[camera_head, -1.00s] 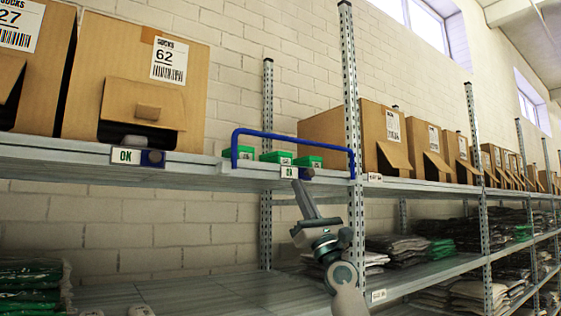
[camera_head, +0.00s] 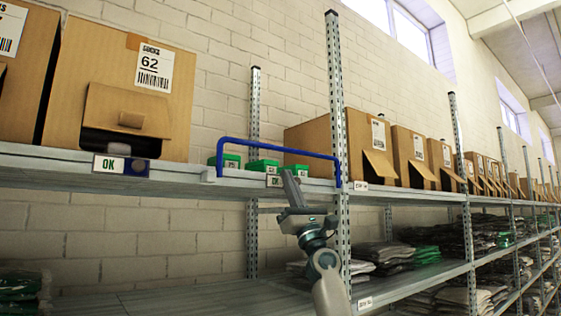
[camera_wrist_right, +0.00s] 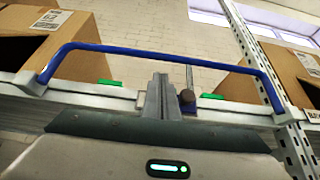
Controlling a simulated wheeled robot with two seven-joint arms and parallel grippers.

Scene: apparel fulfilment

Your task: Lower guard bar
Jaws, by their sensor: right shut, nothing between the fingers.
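The blue guard bar (camera_head: 280,147) stands raised along the front edge of the upper shelf, in front of several small green boxes (camera_head: 262,167). In the right wrist view the bar (camera_wrist_right: 160,57) spans above and beyond my gripper, with its two ends bent down to the shelf edge. My right gripper (camera_head: 288,178) is shut and empty. My left gripper is not in view.
A metal upright (camera_head: 338,90) stands beside the bar's right end. Large cardboard boxes stand on the upper shelf, such as box 62 (camera_head: 185,105) at left. Folded garments (camera_head: 385,252) lie on the lower shelf (camera_head: 200,300), whose middle is mostly bare.

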